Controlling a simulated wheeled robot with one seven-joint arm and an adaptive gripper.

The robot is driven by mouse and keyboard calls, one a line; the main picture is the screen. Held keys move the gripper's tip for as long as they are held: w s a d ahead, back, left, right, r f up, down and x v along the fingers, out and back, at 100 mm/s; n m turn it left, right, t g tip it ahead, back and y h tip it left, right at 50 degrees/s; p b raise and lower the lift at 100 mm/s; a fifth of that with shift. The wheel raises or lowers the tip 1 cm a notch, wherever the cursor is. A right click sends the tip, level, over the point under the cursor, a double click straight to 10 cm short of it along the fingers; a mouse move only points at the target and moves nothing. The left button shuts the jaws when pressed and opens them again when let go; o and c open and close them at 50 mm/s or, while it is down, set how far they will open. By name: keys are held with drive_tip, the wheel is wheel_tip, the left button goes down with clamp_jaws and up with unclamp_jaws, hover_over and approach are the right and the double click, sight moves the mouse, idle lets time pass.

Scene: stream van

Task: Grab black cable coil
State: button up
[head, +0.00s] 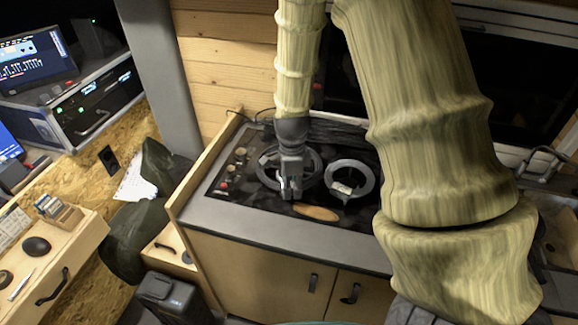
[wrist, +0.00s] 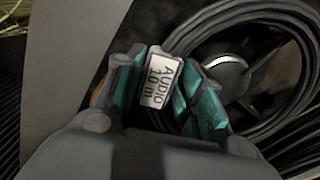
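The black cable coil (head: 266,178) lies on the dark hob-like panel, and it fills the right of the wrist view (wrist: 268,22). A white tag on it reads "AUDIO 10 m" (wrist: 161,82). My gripper (head: 291,189) points down at the coil's near side. In the wrist view its teal-padded fingers (wrist: 160,90) stand on either side of the tagged part, with no clear gap, and look shut on it. The coil still appears to rest on the surface. A second, similar coil (head: 368,179) with a pale tag lies just to the right.
A brown oval object (head: 316,213) lies in front of the coils. Knobs (head: 223,185) sit at the panel's left, beside a raised wooden side board (head: 205,165). The grey counter edge (head: 270,229) is clear.

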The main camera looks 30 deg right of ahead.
drive_tip(key=shift+s+r, duration=0.1)
clamp_jaws()
drive_tip(key=shift+r, duration=0.1)
